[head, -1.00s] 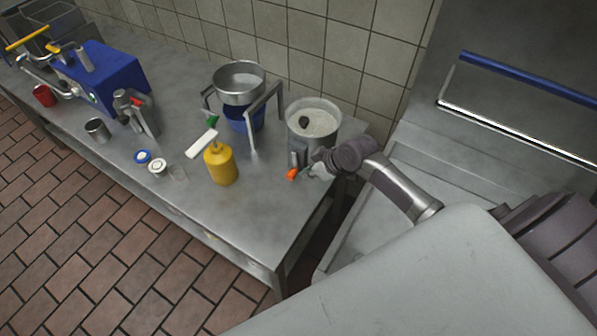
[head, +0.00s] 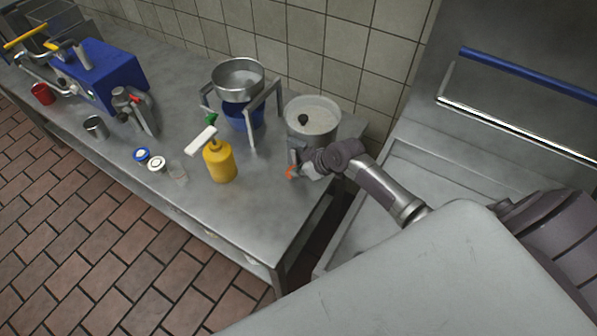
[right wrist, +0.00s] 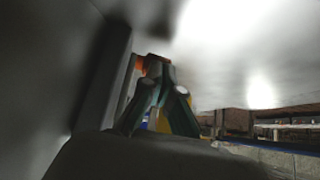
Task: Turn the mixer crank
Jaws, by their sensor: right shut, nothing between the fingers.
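A steel pot with pale grey contents (head: 325,107) stands at the right end of the steel table, with a dark knob inside it. A small upright grey bracket or crank part (head: 293,157) is at its front left, but its shape is hard to make out. My right gripper (head: 292,173) is beside this part, low in front of the pot. In the right wrist view its teal fingers (right wrist: 158,65) are shut together and empty, with an orange tip (right wrist: 139,63) at their ends. A dark upright bar (right wrist: 103,80) is close on the left. My left gripper is not in view.
A yellow pump bottle (head: 219,162) and a steel bowl on a stand (head: 238,78) are left of the pot. A blue machine (head: 103,72) stands farther left. Small jars (head: 157,164) are near the front edge. The table's front right corner is clear.

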